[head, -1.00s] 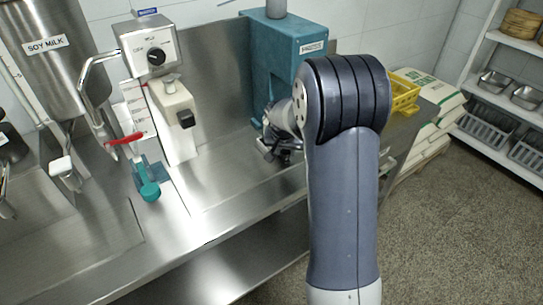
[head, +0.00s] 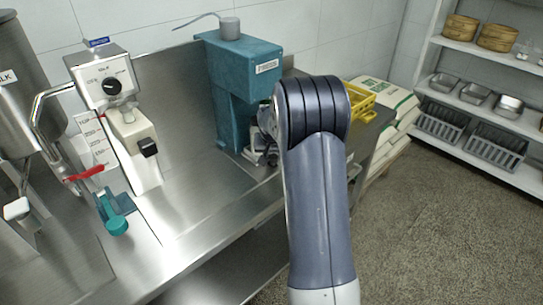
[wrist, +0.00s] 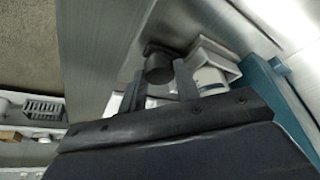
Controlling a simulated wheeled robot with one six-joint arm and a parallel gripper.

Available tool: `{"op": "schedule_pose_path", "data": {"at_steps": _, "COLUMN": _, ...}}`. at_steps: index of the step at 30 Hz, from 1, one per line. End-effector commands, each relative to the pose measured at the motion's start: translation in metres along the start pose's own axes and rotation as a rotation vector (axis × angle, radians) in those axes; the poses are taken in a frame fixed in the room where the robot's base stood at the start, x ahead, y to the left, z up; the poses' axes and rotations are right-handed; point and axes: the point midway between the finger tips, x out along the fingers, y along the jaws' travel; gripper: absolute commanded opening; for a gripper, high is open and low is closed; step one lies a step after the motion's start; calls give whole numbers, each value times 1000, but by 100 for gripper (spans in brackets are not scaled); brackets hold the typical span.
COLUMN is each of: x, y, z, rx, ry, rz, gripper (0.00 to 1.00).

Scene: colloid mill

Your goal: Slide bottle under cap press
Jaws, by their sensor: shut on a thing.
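The teal press (head: 238,85) stands at the back of the steel counter in the head view; its teal edge also shows at the right of the wrist view (wrist: 285,90). My gripper (head: 262,152) is at the press's lower right front, mostly hidden behind my arm. In the wrist view, the two dark fingers of my gripper (wrist: 160,88) are closed on what appears to be the bottle (wrist: 160,68), of which a dark round top shows between them. A white bracket with a pale round part (wrist: 210,72) sits just right of the fingers. The bottle's lower part is hidden.
A yellow crate (head: 362,100) and sacks (head: 392,105) lie to the right. A white shelf (head: 490,120) is farther right. Floor between is open.

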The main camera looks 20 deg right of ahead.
Motion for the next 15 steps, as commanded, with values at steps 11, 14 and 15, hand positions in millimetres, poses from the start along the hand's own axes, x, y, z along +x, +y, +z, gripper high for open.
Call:
{"op": "schedule_pose_path", "data": {"at_steps": 11, "x": -1, "y": 2, "z": -3, "rx": 0, "ry": 9, "rz": 3, "gripper": 40}}
{"op": "schedule_pose_path", "data": {"at_steps": 14, "x": -1, "y": 2, "z": -3, "rx": 0, "ry": 7, "rz": 2, "gripper": 40}}
{"op": "schedule_pose_path", "data": {"at_steps": 15, "x": -1, "y": 2, "z": -2, "rx": 0, "ry": 7, "rz": 2, "gripper": 40}}
